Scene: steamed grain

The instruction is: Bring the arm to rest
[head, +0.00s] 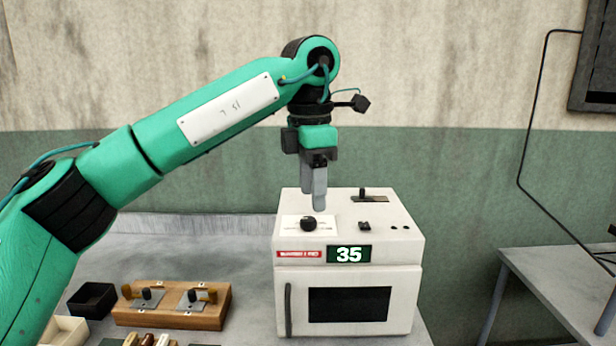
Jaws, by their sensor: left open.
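My left arm (200,125) comes in from the left and bends down over a white box-shaped appliance. My left gripper (319,205) points down just above the top of the appliance, close to a black knob (309,223). It is open, and its fingers overlap in this view; I see nothing held. Whether a fingertip touches the top cannot be told. The white appliance (402,290) has a shut front door with a dark window and a display reading 35. My right gripper is not in view.
A wooden block with metal fittings (170,317) lies on the grey table at the lower left, beside a black open box (92,299) and a cream tray (66,331). A second grey table (560,265) stands at the right. A cable hangs on the wall.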

